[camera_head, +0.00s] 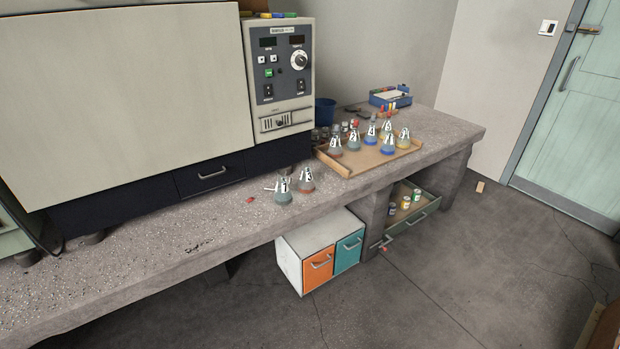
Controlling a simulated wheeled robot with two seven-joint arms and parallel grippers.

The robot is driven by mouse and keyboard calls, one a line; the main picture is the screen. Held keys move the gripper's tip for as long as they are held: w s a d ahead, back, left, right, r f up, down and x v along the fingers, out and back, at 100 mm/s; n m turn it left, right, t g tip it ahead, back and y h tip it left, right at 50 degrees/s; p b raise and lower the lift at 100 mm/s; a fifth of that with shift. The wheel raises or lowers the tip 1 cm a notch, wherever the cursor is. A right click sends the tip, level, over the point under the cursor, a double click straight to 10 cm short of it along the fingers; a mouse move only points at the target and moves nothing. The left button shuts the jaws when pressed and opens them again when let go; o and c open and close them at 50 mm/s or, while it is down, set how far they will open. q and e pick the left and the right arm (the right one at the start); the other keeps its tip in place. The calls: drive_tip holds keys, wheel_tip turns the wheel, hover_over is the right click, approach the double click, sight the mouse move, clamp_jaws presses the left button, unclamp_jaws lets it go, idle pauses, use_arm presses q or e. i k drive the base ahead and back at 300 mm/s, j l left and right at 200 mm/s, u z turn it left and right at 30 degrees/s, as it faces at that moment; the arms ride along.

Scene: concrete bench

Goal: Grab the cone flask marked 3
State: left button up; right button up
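Several cone flasks with white number labels stand on the concrete bench (225,215). Two stand on the bare bench left of the wooden tray (347,172): a grey-blue one (284,197) whose label looks like 1, and a reddish-grey one (306,185) whose label looks like 3, though it is small. Neither of my grippers is in view.
A large oven-like machine (120,100) with a control panel (282,65) fills the bench's left back. A blue cup (325,111) and blue box (390,96) stand behind the tray. Below are a small cabinet (292,268) and an open drawer (412,222) with jars. Floor in front is clear.

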sight(306, 183)
drive_tip(key=i+l+u, duration=0.2)
drive_tip(key=i+l, duration=0.25)
drive_tip(key=i+l+u, duration=0.25)
drive_tip(key=l, duration=0.3)
drive_tip(key=i, duration=0.1)
